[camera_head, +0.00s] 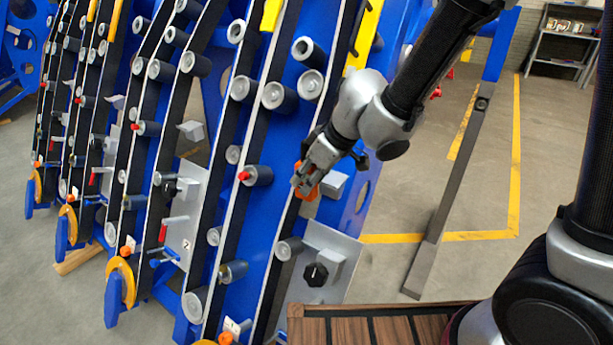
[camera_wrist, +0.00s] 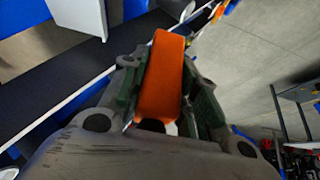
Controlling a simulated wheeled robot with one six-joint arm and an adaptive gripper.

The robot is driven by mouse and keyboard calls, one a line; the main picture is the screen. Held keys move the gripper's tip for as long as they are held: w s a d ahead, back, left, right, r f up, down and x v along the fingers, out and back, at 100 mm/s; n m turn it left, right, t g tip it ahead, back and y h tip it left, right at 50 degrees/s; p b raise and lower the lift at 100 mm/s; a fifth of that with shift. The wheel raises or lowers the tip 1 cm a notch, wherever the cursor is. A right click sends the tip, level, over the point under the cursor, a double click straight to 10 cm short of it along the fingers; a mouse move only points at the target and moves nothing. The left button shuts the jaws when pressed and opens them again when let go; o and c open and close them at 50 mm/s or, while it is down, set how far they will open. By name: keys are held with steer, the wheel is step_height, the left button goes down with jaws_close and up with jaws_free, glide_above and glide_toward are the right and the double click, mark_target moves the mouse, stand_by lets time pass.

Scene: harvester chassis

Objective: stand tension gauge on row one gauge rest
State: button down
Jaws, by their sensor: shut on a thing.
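My gripper (camera_head: 302,181) is in front of the nearest row of the blue chassis, at mid height. It is shut on an orange block-shaped thing (camera_head: 312,188), which I take to be the tension gauge. In the wrist view the orange body (camera_wrist: 161,78) lies lengthwise between the two finger pads of my gripper (camera_wrist: 165,85). A dark spot shows at its near end. The gauge's face is not visible. I cannot make out for certain which part is the row one gauge rest.
The blue chassis (camera_head: 262,222) carries several curved black belt rows with grey rollers (camera_head: 278,96). A grey plate with a black knob (camera_head: 316,274) sits below my gripper. A slatted wooden top (camera_head: 385,325) is at the bottom. Open floor (camera_head: 480,190) lies to the right.

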steer(key=w+d, duration=0.2)
steer(key=w, duration=0.1)
steer(key=w+d, duration=0.2)
steer(key=w, duration=0.1)
steer(key=w+d, duration=0.2)
steer(key=w, duration=0.1)
steer(key=shift+w+d, duration=0.35)
steer(key=shift+w, duration=0.05)
steer(key=shift+f, duration=0.4)
steer(key=shift+f, duration=0.35)
steer(key=c, duration=1)
jaws_free()
steer(key=v, duration=1.2)
steer(key=shift+d, duration=0.1)
